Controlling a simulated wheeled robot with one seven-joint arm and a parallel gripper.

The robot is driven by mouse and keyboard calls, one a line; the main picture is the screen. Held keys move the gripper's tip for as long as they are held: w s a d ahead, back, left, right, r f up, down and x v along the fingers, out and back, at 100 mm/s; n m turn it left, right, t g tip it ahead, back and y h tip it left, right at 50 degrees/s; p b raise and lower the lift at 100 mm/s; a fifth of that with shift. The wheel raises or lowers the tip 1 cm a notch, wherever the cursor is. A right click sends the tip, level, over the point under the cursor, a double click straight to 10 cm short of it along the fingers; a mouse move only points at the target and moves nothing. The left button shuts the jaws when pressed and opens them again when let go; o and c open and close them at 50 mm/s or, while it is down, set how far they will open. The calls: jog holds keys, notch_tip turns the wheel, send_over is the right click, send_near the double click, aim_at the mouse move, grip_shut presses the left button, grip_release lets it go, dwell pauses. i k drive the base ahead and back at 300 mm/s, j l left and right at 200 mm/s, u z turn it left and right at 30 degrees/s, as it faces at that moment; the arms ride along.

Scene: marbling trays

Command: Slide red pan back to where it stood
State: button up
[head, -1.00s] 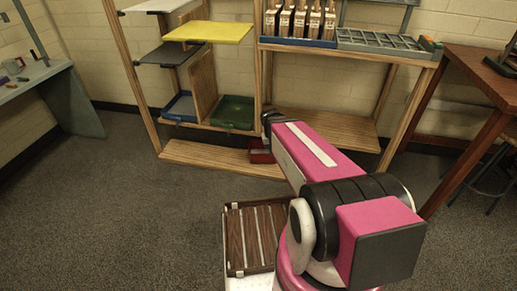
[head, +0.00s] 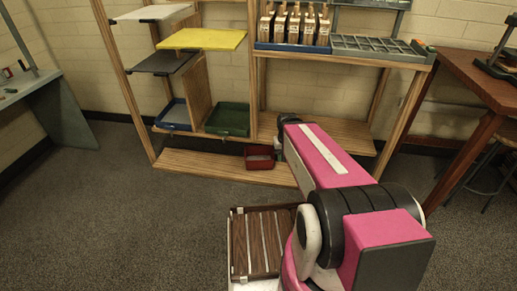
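The red pan (head: 259,158) is a small, shallow, open box. It appears to sit on the wooden bottom board (head: 205,166) of the shelf unit, just right of the middle upright as I see it. My pink arm passes close to its right side in the head view. My gripper is hidden beyond the far end of the arm, so I cannot see its fingers or whether it touches the pan.
A blue tray (head: 172,117) and a green tray (head: 227,119) stand on the low shelf, left of the pan. Above them are grey boards and a yellow board (head: 203,39). A slatted wooden rack (head: 257,246) lies near my base. The carpet at left is clear.

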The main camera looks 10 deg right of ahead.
aim_at(256, 157)
jog(key=i+j+z, duration=0.1)
jog(key=j+z, duration=0.3)
jog(key=i+j+z, duration=0.1)
jog(key=z, duration=0.3)
jog(key=j+z, duration=0.3)
jog(key=j, duration=2.1)
